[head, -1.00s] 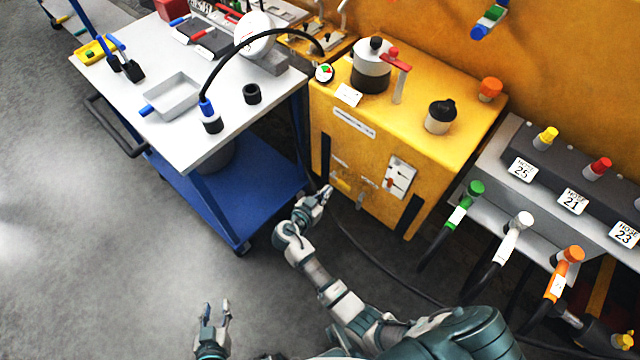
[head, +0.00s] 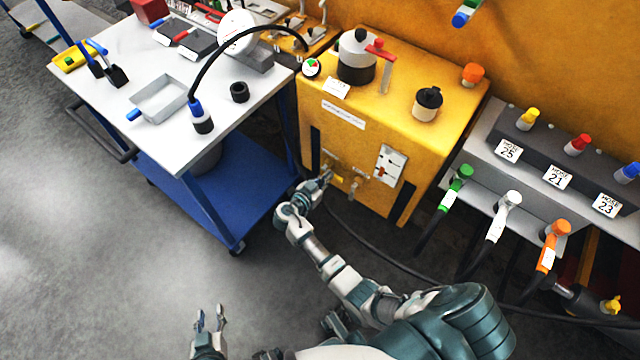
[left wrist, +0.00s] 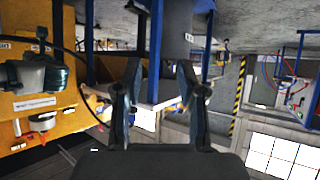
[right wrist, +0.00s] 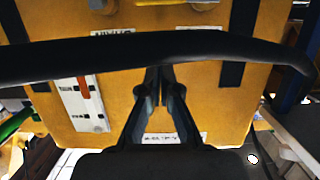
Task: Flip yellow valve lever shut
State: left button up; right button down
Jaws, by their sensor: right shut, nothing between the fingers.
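A small yellow lever (head: 338,180) shows low on the front of the yellow cabinet (head: 310,115) in the head view, partly crowded by my right gripper. My right gripper (head: 327,173) is at its left side; I cannot tell whether they touch. In the right wrist view my right gripper (right wrist: 160,72) is shut and empty, pointing at the cabinet's front.
A black hose (right wrist: 60,60) crosses the right wrist view, close to my right fingers. A blue cart (head: 215,200) stands left of the cabinet. A hose rack (head: 540,165) with coloured couplings is at the right. Open floor (head: 90,250) lies to the left.

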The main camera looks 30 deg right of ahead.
aim_at(335, 178)
jog(key=d+f, duration=0.2)
jog(key=w+d+f+b, duration=0.1)
jog(key=d+f, duration=0.1)
jog(key=shift+d+f, duration=0.1)
jog(key=shift+f, duration=0.1)
jog(key=shift+d+f, duration=0.1)
jog(key=shift+f, duration=0.35)
pick_arm(q)
jog(key=w+r+t, duration=0.1)
jog(key=w+d+r+t, duration=0.1)
jog(key=r, duration=0.1)
jog(key=shift+w+d+t+h, duration=0.2)
jog(key=shift+w+t+h, duration=0.1)
jog(key=shift+t, duration=0.1)
pick_arm(e)
jog(key=shift+a+r, duration=0.25)
jog(key=shift+a, duration=0.4)
